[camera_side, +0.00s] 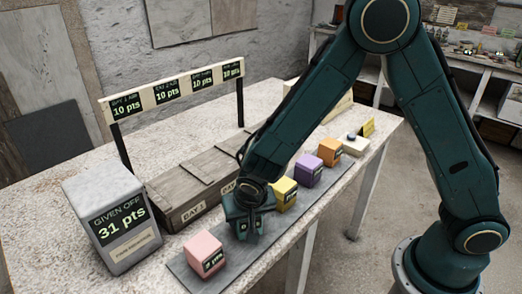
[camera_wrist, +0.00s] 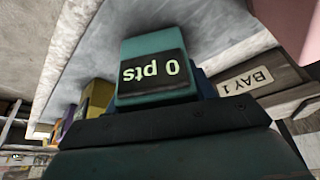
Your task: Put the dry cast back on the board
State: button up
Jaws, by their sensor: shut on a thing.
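My gripper (camera_side: 246,228) is down over the dark board (camera_side: 186,270), between a pink cube (camera_side: 205,253) and a yellow cube (camera_side: 284,194). It is shut on a teal block (camera_wrist: 153,60) whose dark face reads "0 pts" upside down in the wrist view. In the side view my gripper hides most of that block, and I cannot tell whether it touches the board. A strip of dark blue (camera_wrist: 207,86) shows behind the block. A purple cube (camera_side: 308,171) and an orange cube (camera_side: 328,151) stand farther along the board. I see no round cast.
A grey block reading "GIVEN OFF 31 pts" (camera_side: 115,225) stands at the left. Wooden bays (camera_side: 190,190) lie behind the board, below a sign bar (camera_side: 175,90) reading "10 pts" several times.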

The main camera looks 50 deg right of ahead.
jog(key=shift+f, duration=0.35)
jog(key=o, duration=1.4)
jog(key=shift+c, duration=0.2)
jog(key=shift+r, duration=0.15)
jog(key=shift+r, duration=1.8)
jog(key=shift+r, duration=0.15)
